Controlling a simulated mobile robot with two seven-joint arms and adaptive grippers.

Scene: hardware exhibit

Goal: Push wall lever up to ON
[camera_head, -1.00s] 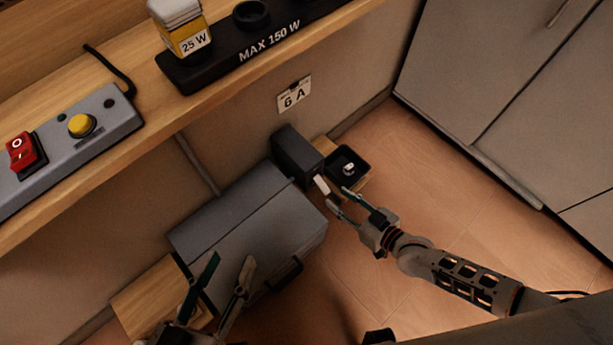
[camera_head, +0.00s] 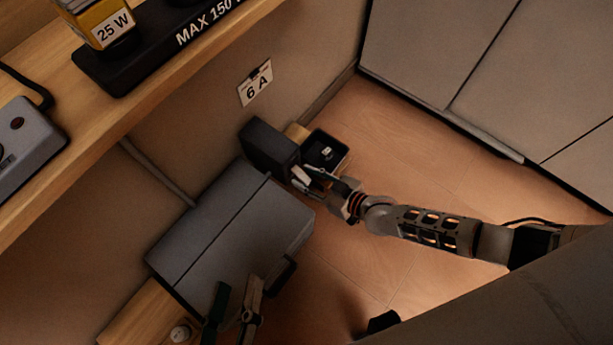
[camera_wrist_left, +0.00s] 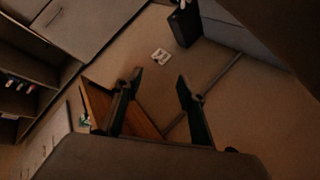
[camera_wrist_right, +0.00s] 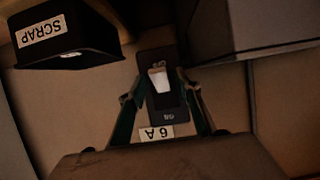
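The wall lever is a short white handle (camera_head: 301,175) on a dark wall box (camera_head: 268,148). It also shows in the right wrist view (camera_wrist_right: 158,80), in front of the dark plate. My right gripper (camera_head: 322,182) is at the lever. In the right wrist view its two fingers (camera_wrist_right: 160,95) are apart, one on each side of the handle; I cannot tell whether they touch it. My left gripper (camera_head: 234,305) is open and empty, low in the head view near the large grey case. The left wrist view shows its fingers (camera_wrist_left: 160,88) apart.
A black SCRAP bin (camera_head: 338,166) stands right beside the lever box. A large grey case (camera_head: 220,245) with a handle is to its left. A 6 A sign (camera_head: 256,84) hangs above. The wooden shelf (camera_head: 160,85) overhangs. Floor at right is clear.

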